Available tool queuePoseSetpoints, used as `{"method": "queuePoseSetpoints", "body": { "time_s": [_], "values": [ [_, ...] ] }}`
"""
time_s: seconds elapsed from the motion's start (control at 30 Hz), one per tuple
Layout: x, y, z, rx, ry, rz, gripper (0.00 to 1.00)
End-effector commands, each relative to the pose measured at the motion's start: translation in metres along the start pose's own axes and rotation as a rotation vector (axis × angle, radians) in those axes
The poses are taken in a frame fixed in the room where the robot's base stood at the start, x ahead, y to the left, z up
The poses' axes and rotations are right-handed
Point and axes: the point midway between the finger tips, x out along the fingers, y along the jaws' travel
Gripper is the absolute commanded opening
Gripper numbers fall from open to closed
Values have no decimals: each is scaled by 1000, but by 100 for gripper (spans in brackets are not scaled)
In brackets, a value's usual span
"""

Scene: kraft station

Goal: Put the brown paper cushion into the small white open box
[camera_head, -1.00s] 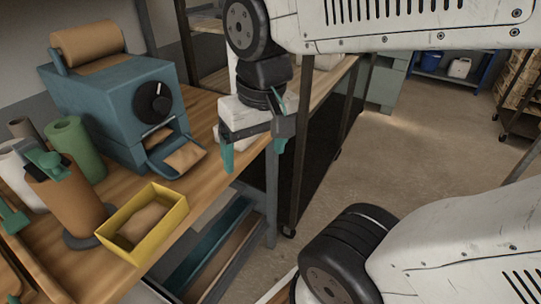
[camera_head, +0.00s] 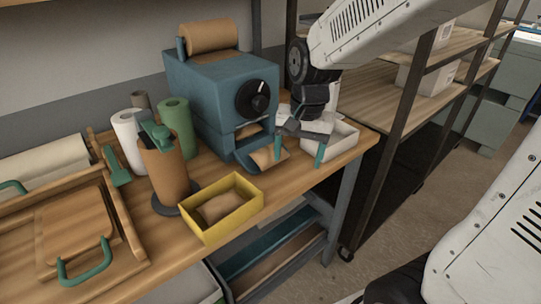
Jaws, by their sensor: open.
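A brown paper cushion (camera_head: 262,157) lies on the output tray of the blue machine. Another brown paper piece (camera_head: 216,208) lies inside the yellow open box. The small white open box (camera_head: 343,143) stands near the right end of the wooden bench, partly hidden behind my gripper. My gripper (camera_head: 298,153) points down with its teal fingertips apart and nothing visible between them. In the picture it is between the machine's tray and the white box, overlapping the box's left side. I cannot tell its exact height above the bench.
The blue machine (camera_head: 222,95) with a paper roll on top stands behind the tray. A brown roll (camera_head: 165,175) on a dark base and green and white rolls stand to the left. A wooden tray (camera_head: 75,235) lies at the far left. A dark-framed shelf (camera_head: 400,95) rises at right.

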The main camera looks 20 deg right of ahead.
Motion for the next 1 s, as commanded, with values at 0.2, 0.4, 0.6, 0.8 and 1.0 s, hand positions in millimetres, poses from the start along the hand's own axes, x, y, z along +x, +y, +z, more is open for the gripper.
{"method": "queuePoseSetpoints", "body": {
  "time_s": [0.2, 0.4, 0.6, 0.8, 1.0],
  "values": [
    [23, -45, -66, 428, 87, -115, 73],
    [13, -58, -86, 640, 139, -207, 73],
    [24, -60, -89, 686, 137, -214, 73],
    [46, -65, -92, 684, 136, -212, 73],
    [76, -71, -96, 684, 136, -211, 73]
  ]
}}
